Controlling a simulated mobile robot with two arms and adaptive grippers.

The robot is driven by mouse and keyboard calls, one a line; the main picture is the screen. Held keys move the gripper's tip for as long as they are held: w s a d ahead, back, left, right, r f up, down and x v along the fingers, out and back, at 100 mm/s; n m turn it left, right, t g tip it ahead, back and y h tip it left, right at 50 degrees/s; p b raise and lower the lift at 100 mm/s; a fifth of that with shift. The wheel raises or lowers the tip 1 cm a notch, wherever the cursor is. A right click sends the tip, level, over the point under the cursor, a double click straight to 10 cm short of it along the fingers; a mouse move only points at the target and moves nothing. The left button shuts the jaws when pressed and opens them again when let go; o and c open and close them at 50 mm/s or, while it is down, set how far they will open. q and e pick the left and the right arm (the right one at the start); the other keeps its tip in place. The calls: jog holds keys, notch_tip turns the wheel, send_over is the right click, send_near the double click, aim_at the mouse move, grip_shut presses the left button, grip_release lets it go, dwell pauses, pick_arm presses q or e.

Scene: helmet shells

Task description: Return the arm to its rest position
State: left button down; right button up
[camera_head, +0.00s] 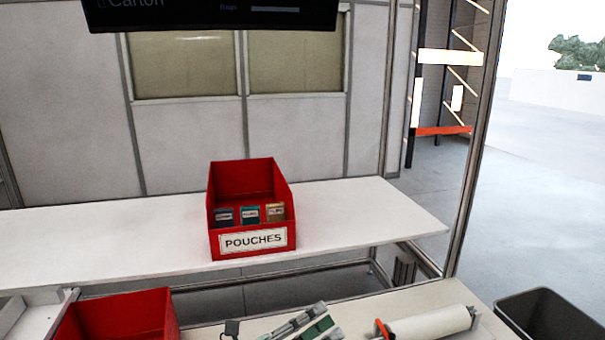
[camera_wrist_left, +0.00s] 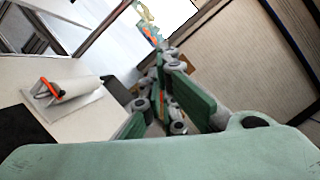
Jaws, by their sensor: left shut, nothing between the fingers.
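My left gripper (camera_head: 308,322) shows in part at the bottom edge of the head view, grey and green, over the near worktop. It also shows in the left wrist view (camera_wrist_left: 165,85), where its fingers are together with nothing held between them. The rest of the left arm is cut off below the head view. My right gripper is not in view.
A red bin labelled POUCHES (camera_head: 224,243), holding several small packs, stands on the white shelf (camera_head: 360,215). Another red bin (camera_head: 120,315) is at lower left. A white roll with an orange part (camera_head: 435,325) lies at lower right beside a dark bin (camera_head: 550,318).

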pick_arm(q)
jog(key=w+a+f+n+t+y, duration=0.1)
jog(key=w+a+n+t+y, duration=0.2)
jog(key=a+n+t+y, duration=1.1)
jog(key=s+a+f+n+g+y, duration=0.2)
jog(key=s+a+f+n+g, duration=0.2)
jog(key=f+n+g, duration=0.25)
jog(key=s+a+f+n+g+y, duration=0.1)
jog(key=s+a+f+n+g, duration=0.3)
jog(key=f+n+g, duration=0.3)
jog(key=s+a+f+n+g, duration=0.1)
jog(key=s+f+n+g, duration=0.3)
jog(key=s, duration=0.7)
jog(key=s+a+f+n+g, duration=0.1)
jog(key=s+f+n+g, duration=0.25)
jog(key=s+f, duration=0.5)
jog(key=s+f+m+g, duration=0.1)
jog(key=s+f, duration=0.1)
jog(key=f, duration=1.1)
jog(key=s+f+g, duration=0.1)
jog(key=s+f, duration=0.1)
jog(key=f, duration=1.1)
jog(key=s+a+f, duration=0.3)
jog(key=s+f, duration=1.1)
jog(key=s, duration=0.2)
jog(key=shift+g, duration=0.4)
